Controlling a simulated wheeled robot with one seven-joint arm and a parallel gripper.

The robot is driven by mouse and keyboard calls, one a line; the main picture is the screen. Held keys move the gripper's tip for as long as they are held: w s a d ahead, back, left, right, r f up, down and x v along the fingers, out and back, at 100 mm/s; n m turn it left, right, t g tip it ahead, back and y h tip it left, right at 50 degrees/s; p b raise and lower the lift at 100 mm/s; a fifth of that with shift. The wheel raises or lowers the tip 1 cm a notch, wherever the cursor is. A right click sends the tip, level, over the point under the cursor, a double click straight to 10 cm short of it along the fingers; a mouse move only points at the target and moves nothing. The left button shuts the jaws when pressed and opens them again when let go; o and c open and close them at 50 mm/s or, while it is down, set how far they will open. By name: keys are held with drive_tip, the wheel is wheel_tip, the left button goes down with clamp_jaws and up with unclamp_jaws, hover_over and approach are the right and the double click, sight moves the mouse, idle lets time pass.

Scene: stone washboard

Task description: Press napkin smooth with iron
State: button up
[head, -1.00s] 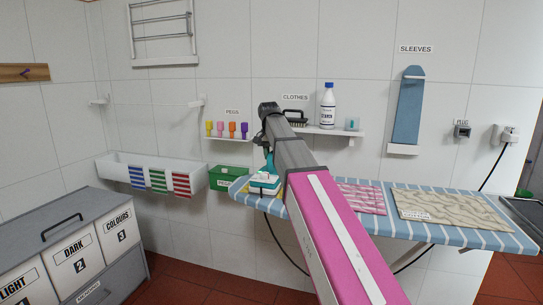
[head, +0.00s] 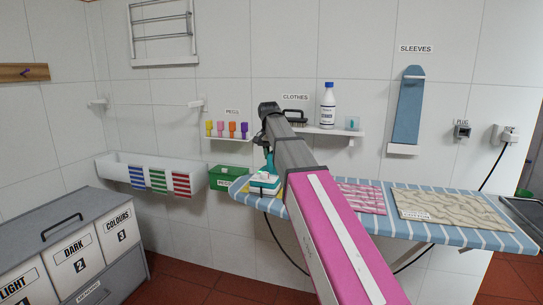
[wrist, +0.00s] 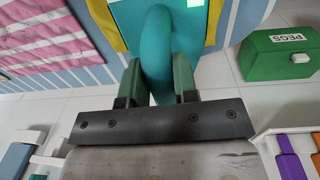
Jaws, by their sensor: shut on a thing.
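The iron (head: 265,182) is teal and white and sits at the left end of the blue striped ironing board (head: 468,234). In the wrist view its teal handle (wrist: 157,50) is between the two green fingers of my gripper (wrist: 158,78), which is shut on it. The iron's base and what lies under it are mostly hidden. A pink patterned cloth (head: 362,198) lies on the board right of my arm, partly hidden by it; it also shows in the wrist view (wrist: 45,32). A beige patterned cloth (head: 452,209) with a small label lies further right. I cannot tell which cloth is the napkin.
A green pegs box (head: 222,178) stands just left of the board. A shelf (head: 335,131) with a brush (head: 295,118) and a bottle (head: 327,106) is on the wall above. A dark cord hangs below the board. Labelled laundry bins (head: 75,250) stand at left.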

idle(0.3)
drive_tip(key=shift+r, duration=2.55)
drive_tip(key=s+d+r, duration=0.2)
drive_tip(key=d, duration=0.3)
drive_tip(key=shift+f, duration=3.55)
drive_tip(key=shift+r, duration=0.15)
